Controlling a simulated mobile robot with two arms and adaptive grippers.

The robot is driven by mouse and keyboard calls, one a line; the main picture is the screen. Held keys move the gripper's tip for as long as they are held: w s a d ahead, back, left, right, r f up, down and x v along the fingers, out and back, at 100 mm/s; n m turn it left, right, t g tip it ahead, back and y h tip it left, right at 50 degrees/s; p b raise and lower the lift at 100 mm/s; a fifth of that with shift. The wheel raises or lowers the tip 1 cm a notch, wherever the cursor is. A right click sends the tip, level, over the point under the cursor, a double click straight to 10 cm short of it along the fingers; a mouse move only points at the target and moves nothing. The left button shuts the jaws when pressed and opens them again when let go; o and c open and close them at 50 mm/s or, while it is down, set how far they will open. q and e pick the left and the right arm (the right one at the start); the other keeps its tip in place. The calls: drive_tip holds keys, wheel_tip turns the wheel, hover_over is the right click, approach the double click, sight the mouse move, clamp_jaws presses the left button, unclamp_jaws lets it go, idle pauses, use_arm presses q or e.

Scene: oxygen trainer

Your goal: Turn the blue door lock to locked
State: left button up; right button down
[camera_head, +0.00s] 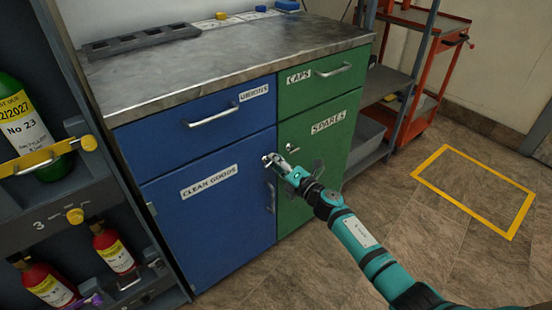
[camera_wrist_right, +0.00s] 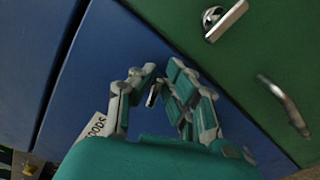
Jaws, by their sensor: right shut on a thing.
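The blue door (camera_head: 215,225), labelled CLEAN GOODS, is closed and sits under the blue drawer. Its lock knob (camera_wrist_right: 153,95) is a small metal piece near the door's upper right corner, mostly hidden by my fingers. My right gripper (camera_head: 270,160) reaches in from the lower right, its fingertips at that knob. In the right wrist view the gripper (camera_wrist_right: 160,82) has its fingers closed around the knob against the blue panel. The lock's exact angle cannot be told. My left gripper is not in view.
The green SPARES door (camera_head: 325,135) adjoins on the right, with its own lock lever (camera_wrist_right: 226,20) and metal handle (camera_wrist_right: 285,102) close to my gripper. The blue door's handle (camera_head: 270,197) is just below. A rack with cylinders (camera_head: 35,125) stands left. Floor at right is open.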

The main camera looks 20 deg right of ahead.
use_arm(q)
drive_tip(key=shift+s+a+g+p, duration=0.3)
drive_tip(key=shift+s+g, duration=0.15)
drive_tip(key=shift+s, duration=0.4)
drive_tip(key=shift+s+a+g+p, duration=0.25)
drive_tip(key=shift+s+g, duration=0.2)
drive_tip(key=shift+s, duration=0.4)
use_arm(e)
drive_tip(key=shift+f+m, duration=0.15)
drive_tip(key=shift+m, duration=1)
drive_tip(key=shift+f+m, duration=0.15)
drive_tip(key=shift+m, duration=1)
drive_tip(key=c, duration=1.4)
unclamp_jaws()
drive_tip(key=shift+o, duration=0.2)
drive_tip(key=shift+d+f, duration=0.1)
drive_tip(key=v, duration=1.2)
